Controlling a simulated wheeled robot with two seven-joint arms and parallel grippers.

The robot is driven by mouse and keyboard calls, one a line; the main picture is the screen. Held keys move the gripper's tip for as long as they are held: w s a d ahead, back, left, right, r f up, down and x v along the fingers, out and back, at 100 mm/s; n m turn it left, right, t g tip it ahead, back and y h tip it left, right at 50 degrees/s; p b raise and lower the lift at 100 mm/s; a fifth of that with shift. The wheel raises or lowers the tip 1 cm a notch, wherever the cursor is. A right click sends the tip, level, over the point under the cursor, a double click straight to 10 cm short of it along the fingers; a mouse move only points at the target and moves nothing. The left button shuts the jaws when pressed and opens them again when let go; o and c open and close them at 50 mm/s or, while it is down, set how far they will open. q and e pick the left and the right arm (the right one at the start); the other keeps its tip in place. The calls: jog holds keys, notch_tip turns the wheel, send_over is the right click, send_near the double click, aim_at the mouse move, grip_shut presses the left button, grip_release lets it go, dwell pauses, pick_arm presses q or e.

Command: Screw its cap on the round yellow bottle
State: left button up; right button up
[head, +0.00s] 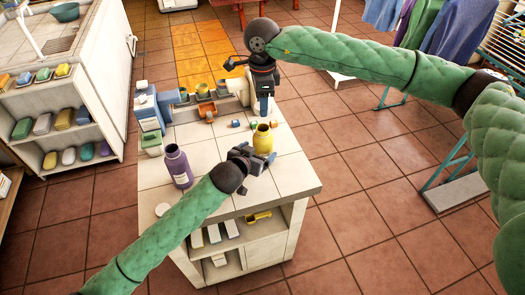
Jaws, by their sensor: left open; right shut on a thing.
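The round yellow bottle (263,141) stands upright on the tiled counter (203,153), its mouth dark and uncapped. My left gripper (257,158) is open, low beside the near side of the bottle. I cannot tell whether its fingers reach around the bottle. My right gripper (264,108) points down above the counter, behind and higher than the bottle. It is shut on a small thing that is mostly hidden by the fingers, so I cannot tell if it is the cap.
A purple bottle (178,166) stands at the left of the counter. Blue and white containers (148,108) and several small pots (203,91) crowd the back left. A shelf below holds a yellow item (258,217). The counter's right side is clear.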

aim_at(259, 151)
pick_arm(q)
jog(key=x, duration=0.3)
jog(key=shift+w+d, duration=0.1)
jog(key=shift+d, duration=0.15)
pick_arm(e)
jog(key=shift+s+d+r, duration=0.1)
jog(key=shift+d, duration=0.05)
pick_arm(q)
jog(key=shift+w+f, duration=0.15)
jog(key=shift+w, duration=0.05)
jog(key=shift+c, duration=0.9)
jog(key=c, duration=1.3)
pick_arm(e)
jog(key=shift+f, duration=2.55)
jog(key=shift+f, duration=0.9)
jog(key=shift+f, duration=0.55)
